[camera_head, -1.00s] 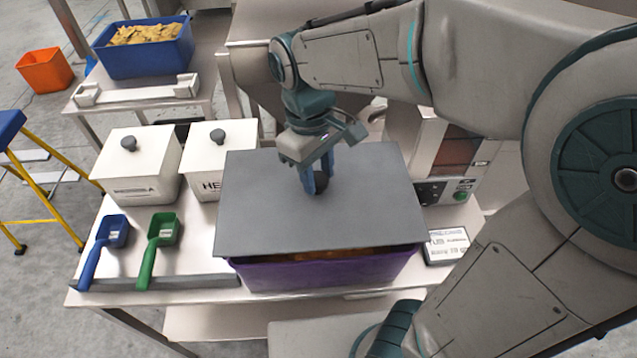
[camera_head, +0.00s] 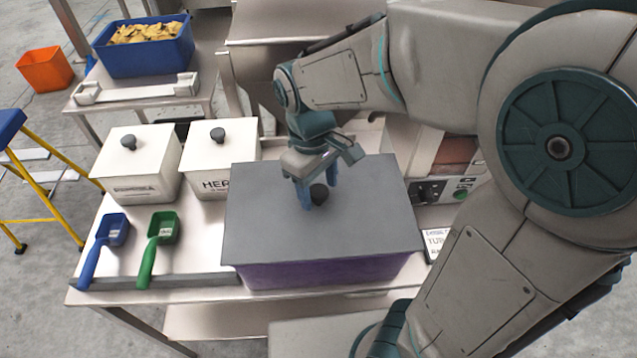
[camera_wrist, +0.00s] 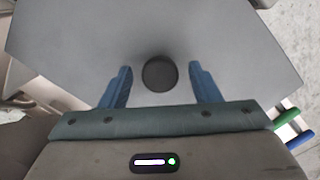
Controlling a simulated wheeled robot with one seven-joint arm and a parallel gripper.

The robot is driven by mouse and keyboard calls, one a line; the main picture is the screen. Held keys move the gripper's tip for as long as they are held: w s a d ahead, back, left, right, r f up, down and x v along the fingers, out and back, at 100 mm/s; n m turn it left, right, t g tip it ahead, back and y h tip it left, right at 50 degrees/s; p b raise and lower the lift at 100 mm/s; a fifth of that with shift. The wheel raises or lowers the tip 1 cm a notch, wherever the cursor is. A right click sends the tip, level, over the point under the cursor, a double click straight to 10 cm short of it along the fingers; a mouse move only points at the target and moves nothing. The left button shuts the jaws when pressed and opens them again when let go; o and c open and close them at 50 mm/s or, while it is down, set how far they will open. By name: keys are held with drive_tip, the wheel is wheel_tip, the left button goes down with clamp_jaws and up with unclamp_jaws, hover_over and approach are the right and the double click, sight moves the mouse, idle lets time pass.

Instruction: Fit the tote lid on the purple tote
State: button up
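The grey tote lid (camera_head: 285,220) lies over the top of the purple tote (camera_head: 320,272) on the table. Its front edge meets the tote's front wall, with no gap or contents showing there. The tote's back rim is hidden under the lid. The lid's dark round knob (camera_head: 319,193) stands near its middle. My gripper (camera_head: 318,200) is just above the lid with its blue fingers either side of the knob. In the wrist view, the fingers (camera_wrist: 160,88) are spread, with clear space between each finger and the knob (camera_wrist: 160,73).
Two white lidded bins (camera_head: 138,165) (camera_head: 218,160) stand left of the tote. A blue scoop (camera_head: 108,240) and a green scoop (camera_head: 158,240) lie in front of them. A small labelled box (camera_head: 436,243) sits right of the tote. A blue tote of chips (camera_head: 150,58) stands behind.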

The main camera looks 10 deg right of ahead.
sight(313, 187)
wheel_tip(313, 187, up, 12)
drive_tip(key=w, duration=0.1)
drive_tip(key=s+d+f+m+t, duration=0.1)
drive_tip(key=s+d+f+m, duration=0.1)
drive_tip(key=d, duration=0.1)
drive_tip(key=s+d+f+m+t, duration=0.1)
drive_tip(key=s+d+f+m, duration=0.1)
drive_tip(key=d+f+m, duration=0.1)
drive_tip(key=s+d+f+m+t+y, duration=0.1)
drive_tip(key=s+d+f+m, duration=0.1)
drive_tip(key=d+m, duration=0.1)
drive_tip(key=shift+s+d+f+t, duration=0.15)
drive_tip(key=shift+d+t, duration=0.1)
drive_tip(key=shift+t, duration=0.05)
drive_tip(key=shift+s+d+f+m, duration=0.25)
drive_tip(key=shift+d+f+m, duration=0.05)
drive_tip(key=shift+f+m, duration=0.1)
idle(1.5)
